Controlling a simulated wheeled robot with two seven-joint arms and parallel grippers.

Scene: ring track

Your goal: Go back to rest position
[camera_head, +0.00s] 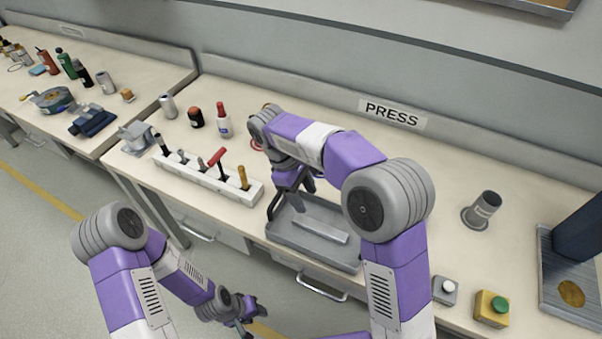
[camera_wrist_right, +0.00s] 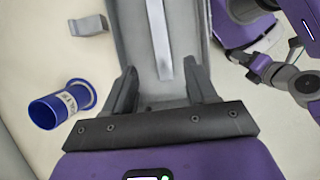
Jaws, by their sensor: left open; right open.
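My right gripper (camera_head: 292,203) hangs open and empty over the left part of a grey tray (camera_head: 345,262). In the right wrist view its open fingers (camera_wrist_right: 160,88) point along the tray (camera_wrist_right: 208,75), with nothing between them but part of a light metal bar (camera_wrist_right: 160,45). The bar (camera_head: 318,225) lies in the tray. My left gripper (camera_head: 250,318) is low in front of the bench, away from any object, and small in view. My right arm hides part of the bench behind it.
A white tool rack (camera_head: 205,183) stands left of the tray. A blue cylinder (camera_wrist_right: 62,105) and a small grey piece (camera_wrist_right: 88,25) lie beside the tray. The floor (camera_head: 50,260) is clear at left.

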